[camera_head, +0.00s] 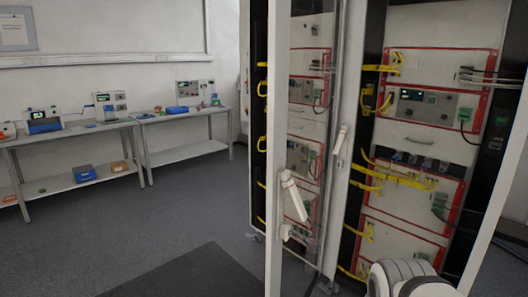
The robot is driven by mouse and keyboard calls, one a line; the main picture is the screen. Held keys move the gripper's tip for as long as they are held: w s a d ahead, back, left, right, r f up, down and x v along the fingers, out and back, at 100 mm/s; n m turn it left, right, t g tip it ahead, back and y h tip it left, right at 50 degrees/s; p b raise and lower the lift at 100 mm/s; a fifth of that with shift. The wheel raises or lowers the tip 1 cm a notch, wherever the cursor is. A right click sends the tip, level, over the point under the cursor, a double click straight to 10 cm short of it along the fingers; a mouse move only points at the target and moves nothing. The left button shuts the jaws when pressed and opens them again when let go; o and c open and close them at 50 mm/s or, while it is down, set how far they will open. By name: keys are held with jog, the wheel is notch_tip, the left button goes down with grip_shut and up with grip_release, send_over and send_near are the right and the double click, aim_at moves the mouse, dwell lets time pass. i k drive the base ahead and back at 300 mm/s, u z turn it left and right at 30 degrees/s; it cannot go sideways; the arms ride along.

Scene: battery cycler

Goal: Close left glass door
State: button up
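The left glass door (274,150) stands ajar in front of the battery cycler rack, with its pale upright frame near the middle of the view. A white lever handle (293,196) sits tilted beside this frame. A second pale upright (343,190) with a slimmer white handle (340,141) stands just to the right. Whether it belongs to the same door is hard to tell. The rack's units show through the glass between the two uprights. My gripper is not in view. Only a rounded white-grey part, likely of my arm, shows at the bottom right.
The rack's open bay (425,110) holds red-edged units and yellow cables. Another pale upright (500,200) slants along the right edge. Workbenches (185,153) with instruments line the left wall. The grey floor (110,235) is clear, with a dark mat (190,275) before the rack.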

aim_at(279, 24)
jog(key=i, duration=1)
